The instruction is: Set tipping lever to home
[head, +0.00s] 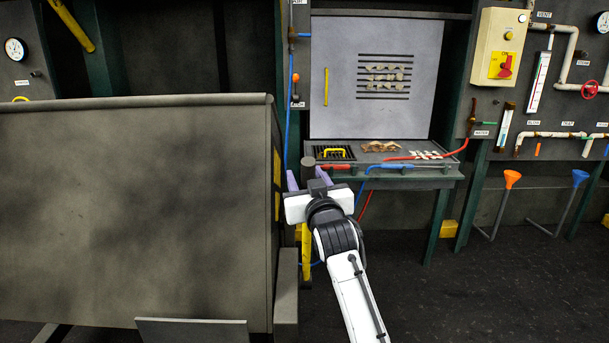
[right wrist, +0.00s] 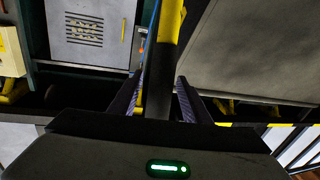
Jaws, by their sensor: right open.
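The tipping lever appears to be the upright bar with a yellow lower part (head: 306,250) beside the right end of the big grey box in the head view. In the right wrist view the lever (right wrist: 160,95) is a dark bar with a yellow section, passing between my fingers. My right gripper (head: 307,182) is open around it, with one purple finger on each side; it also shows in the right wrist view (right wrist: 161,88). I cannot tell whether either finger touches the bar. Part of the lever is hidden behind my gripper. My left gripper is not in view.
The large grey box (head: 130,200) fills the left, close beside my gripper. Behind stands a bench (head: 400,180) with a grey vented panel (head: 345,110), red and blue hoses and a yellow handle. Orange (head: 511,178) and blue (head: 579,177) funnels stand right.

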